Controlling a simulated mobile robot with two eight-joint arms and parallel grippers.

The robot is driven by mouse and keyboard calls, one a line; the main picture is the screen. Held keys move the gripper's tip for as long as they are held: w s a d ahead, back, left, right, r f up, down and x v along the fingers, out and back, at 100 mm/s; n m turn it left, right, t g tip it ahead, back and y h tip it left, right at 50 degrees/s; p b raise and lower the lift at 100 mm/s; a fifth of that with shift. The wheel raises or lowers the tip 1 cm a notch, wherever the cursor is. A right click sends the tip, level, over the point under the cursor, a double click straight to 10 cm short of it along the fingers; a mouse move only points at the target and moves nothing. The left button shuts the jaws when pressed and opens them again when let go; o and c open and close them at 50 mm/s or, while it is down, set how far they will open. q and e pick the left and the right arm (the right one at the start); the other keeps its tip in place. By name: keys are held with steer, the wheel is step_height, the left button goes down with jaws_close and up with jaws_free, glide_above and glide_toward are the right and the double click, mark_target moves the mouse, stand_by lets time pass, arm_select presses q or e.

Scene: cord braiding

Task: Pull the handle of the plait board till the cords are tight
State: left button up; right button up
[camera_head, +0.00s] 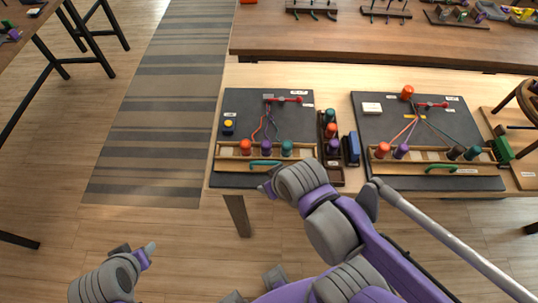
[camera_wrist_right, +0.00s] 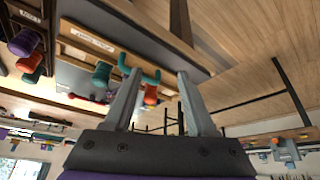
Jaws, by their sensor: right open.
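The left board (camera_head: 235,107) is dark, with a pale slotted strip holding an orange, a purple and a teal spool. A red cord (camera_head: 257,130) and a purple cord (camera_head: 272,125) run curved from a clamp at its far side. A teal handle (camera_head: 264,162) sits at its near edge; it also shows in the right wrist view (camera_wrist_right: 151,76). My right gripper (camera_head: 265,188) is just in front of this handle. Its fingers (camera_wrist_right: 158,75) are apart, with the handle by their tips; I cannot tell if they touch. My left gripper (camera_head: 149,248) is low at left, away from the boards.
A second board (camera_head: 375,118) at right has straight cords, several spools and a green handle (camera_head: 441,168). A dark spool tray (camera_head: 334,174) and a blue block (camera_head: 352,148) stand between the boards. A brown table (camera_head: 380,38) lies behind.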

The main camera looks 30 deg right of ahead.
steer(key=w+r+n+g+b, duration=0.1)
steer(key=w, duration=0.1)
steer(key=w+d+r+n+g+b, duration=0.1)
steer(key=w+n, duration=0.1)
steer(key=w+r+n+g+b, duration=0.1)
steer(key=w+n, duration=0.1)
steer(key=shift+w+d+g, duration=0.1)
steer(key=shift+d+g, duration=0.2)
steer(key=shift+d, duration=0.1)
steer(key=shift+c, duration=0.3)
steer(key=r+n+g+y+b, duration=0.1)
steer(key=r+n+g+b, duration=0.1)
steer(key=n+g, duration=0.3)
glide_above(263, 157)
steer(key=n+t, duration=0.1)
steer(key=shift+n, duration=0.3)
steer(key=x, duration=0.3)
steer(key=b+x, duration=0.1)
steer(key=x, duration=0.7)
steer(key=shift+s+a+r, duration=0.15)
steer(key=shift+s+a, duration=0.1)
steer(key=shift+s, duration=0.05)
jaws_close()
